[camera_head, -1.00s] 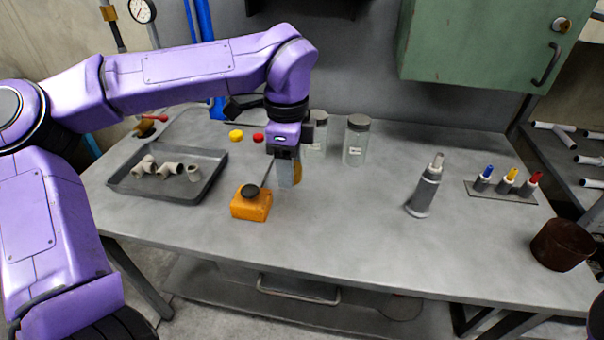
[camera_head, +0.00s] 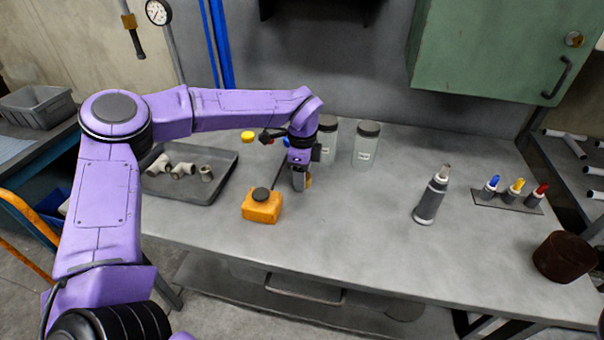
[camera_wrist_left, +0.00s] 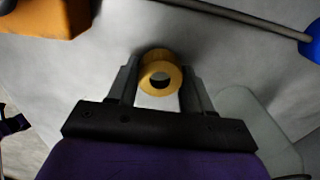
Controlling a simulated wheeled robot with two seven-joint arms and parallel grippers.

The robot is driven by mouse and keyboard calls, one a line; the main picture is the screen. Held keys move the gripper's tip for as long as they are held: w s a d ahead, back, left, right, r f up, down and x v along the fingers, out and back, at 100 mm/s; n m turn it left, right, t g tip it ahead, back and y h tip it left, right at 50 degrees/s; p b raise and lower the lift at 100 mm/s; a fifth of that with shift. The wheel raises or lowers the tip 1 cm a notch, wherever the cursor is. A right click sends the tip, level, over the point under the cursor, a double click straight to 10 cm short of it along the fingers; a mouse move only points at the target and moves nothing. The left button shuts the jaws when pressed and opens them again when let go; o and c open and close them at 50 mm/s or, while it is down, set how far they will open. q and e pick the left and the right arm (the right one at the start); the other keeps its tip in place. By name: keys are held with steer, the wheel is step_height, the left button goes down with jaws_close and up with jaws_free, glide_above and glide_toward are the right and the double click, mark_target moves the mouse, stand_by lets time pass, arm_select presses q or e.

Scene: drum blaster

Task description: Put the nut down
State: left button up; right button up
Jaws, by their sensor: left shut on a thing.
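The nut (camera_wrist_left: 160,68) is a brass-coloured ring. In the left wrist view it sits between the two fingers of my left gripper (camera_wrist_left: 160,90), which is shut on it. In the head view my left gripper (camera_head: 301,184) points down, just right of the orange box with a dark round cap. The nut (camera_head: 308,181) shows there only as a small yellowish patch, partly hidden by the fingers. It is low over the grey table (camera_head: 350,220); I cannot tell whether it touches the top. My right gripper is not in view.
The orange box (camera_head: 262,207) stands close left of the gripper. Two lidded jars (camera_head: 366,148) stand behind it. A tray (camera_head: 190,190) with pipe fittings lies left. A grey cylinder (camera_head: 430,200) and a rack of coloured tips (camera_head: 507,200) stand right. The table's middle is clear.

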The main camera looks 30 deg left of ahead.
arm_select(q)
steer(key=shift+f+b, duration=0.4)
steer(key=shift+b, duration=0.05)
steer(key=o, duration=1.2)
steer(key=shift+c, duration=0.2)
step_height(320, 180, up, 13)
